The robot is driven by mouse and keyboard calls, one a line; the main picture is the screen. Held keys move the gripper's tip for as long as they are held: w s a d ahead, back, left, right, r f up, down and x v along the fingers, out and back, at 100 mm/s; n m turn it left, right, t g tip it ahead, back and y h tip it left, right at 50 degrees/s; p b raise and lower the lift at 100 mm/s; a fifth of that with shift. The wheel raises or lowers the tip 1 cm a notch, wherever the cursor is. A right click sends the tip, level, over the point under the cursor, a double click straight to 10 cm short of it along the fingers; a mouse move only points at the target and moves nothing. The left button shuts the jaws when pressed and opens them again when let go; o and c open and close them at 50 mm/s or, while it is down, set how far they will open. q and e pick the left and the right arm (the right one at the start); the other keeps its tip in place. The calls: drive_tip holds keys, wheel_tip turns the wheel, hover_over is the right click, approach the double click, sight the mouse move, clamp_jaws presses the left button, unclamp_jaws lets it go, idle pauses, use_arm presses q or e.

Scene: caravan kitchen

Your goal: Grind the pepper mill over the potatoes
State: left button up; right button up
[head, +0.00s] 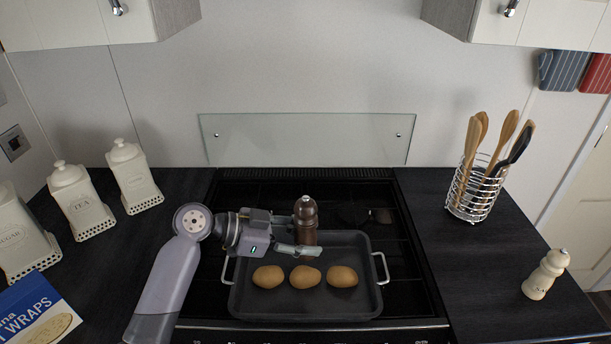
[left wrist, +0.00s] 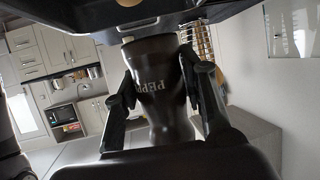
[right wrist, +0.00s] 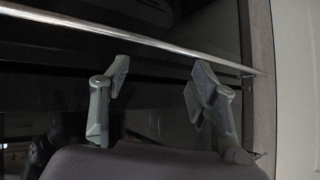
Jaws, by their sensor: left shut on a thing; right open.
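The dark brown pepper mill (head: 306,222) stands upright at the back of the roasting tin. My left gripper (head: 306,249) is shut on its lower body; in the left wrist view the mill (left wrist: 160,85), lettered "PEPP", sits between both fingers (left wrist: 160,95). Three potatoes (head: 305,277) lie in a row in the dark roasting tin (head: 305,311) on the hob, just in front of the mill. Whether the mill's base touches the tin is hidden by the gripper. My right gripper (right wrist: 155,85) is open and empty near a metal rail in the right wrist view; the head view does not show it.
A wire utensil holder (head: 474,192) and a cream salt mill (head: 545,274) stand on the right worktop. Cream canisters (head: 82,202) and a wraps packet (head: 40,314) are at the left. A glass splashback (head: 306,140) stands behind the hob.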

drive_tip(key=a+r+t+y, duration=0.1)
drive_tip(key=a+r+y, duration=0.45)
drive_tip(key=r, duration=0.35)
drive_tip(key=s+a+r+n+g+y, duration=0.3)
drive_tip(key=r+n+g+y, duration=0.2)
drive_tip(key=r, duration=0.6)
drive_tip(key=s+a+r+n+g+y, duration=0.3)
drive_tip(key=a+r+n+g+y, duration=0.15)
drive_tip(key=r, duration=0.55)
drive_tip(key=s+a+r+n+g+y, duration=0.3)
drive_tip(key=r+n+g+y, duration=0.2)
drive_tip(key=r, duration=0.6)
wheel_tip(320, 180, up, 24)
drive_tip(key=n+t+h, duration=0.4)
drive_tip(key=n+h, duration=2)
drive_tip(key=n, duration=1.2)
hover_over(306, 198)
drive_tip(key=a, duration=0.2)
drive_tip(key=shift+s+d+m, duration=0.25)
drive_tip(key=shift+s, duration=0.05)
drive_tip(key=shift+w+d+t+h, duration=0.25)
drive_tip(key=shift+d+t+h, duration=0.25)
drive_tip(key=shift+h, duration=0.4)
drive_tip(key=shift+w+d+f, duration=0.1)
drive_tip(key=shift+d+f, duration=0.15)
drive_tip(key=shift+f, duration=3.65)
